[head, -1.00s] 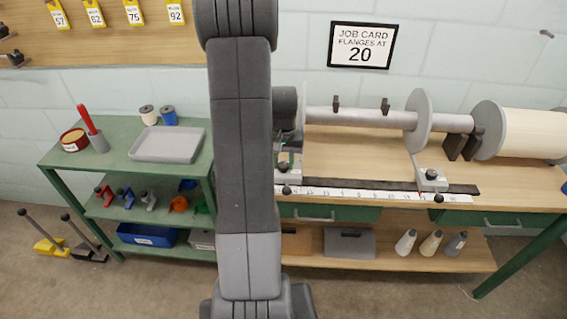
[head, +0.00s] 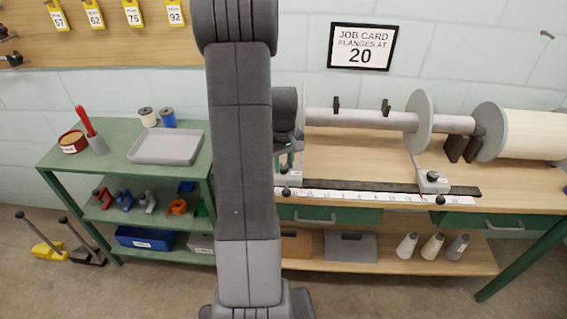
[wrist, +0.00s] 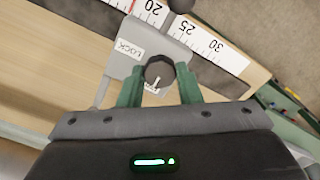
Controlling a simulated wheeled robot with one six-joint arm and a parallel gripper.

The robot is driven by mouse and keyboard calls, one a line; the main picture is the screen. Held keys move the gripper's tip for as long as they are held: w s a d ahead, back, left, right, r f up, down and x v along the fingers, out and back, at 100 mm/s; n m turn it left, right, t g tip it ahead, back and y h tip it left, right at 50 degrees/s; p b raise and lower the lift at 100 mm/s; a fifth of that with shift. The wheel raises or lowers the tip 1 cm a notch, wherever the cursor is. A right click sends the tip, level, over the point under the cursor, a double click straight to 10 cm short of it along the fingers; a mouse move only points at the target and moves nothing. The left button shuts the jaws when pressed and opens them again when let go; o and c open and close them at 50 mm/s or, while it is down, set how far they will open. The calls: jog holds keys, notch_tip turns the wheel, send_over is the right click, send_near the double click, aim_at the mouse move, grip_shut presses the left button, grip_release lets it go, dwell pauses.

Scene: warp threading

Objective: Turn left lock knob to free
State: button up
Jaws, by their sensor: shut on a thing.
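The left lock knob (wrist: 159,69) is dark and round and sits on the grey left slider block (wrist: 146,50) in the wrist view. My gripper (wrist: 158,85) has its two green fingers on either side of the knob, shut on it. A "LOCK" label shows on the block, left of the knob. A second label lies under the knob near a short white mark and is partly hidden. In the head view the left slider block (head: 288,179) sits at the left of the scale, partly behind my arm, and its knob cannot be made out.
The white scale (head: 350,195) runs along the bench front to the right slider block (head: 432,182). A shaft with a grey flange (head: 420,120) stands above it. The job card (head: 362,46) reads 20. A green shelf with a grey tray (head: 166,147) stands left.

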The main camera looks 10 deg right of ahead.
aim_at(284, 166)
dwell(0.4)
jog(key=o, duration=1)
jog(key=shift+r, duration=0.15)
notch_tip(284, 166, up, 14)
jog(key=shift+f, duration=0.2)
jog(key=shift+f, duration=0.1)
notch_tip(284, 166, down, 14)
jog(key=shift+r, duration=0.15)
jog(key=shift+r, duration=0.15)
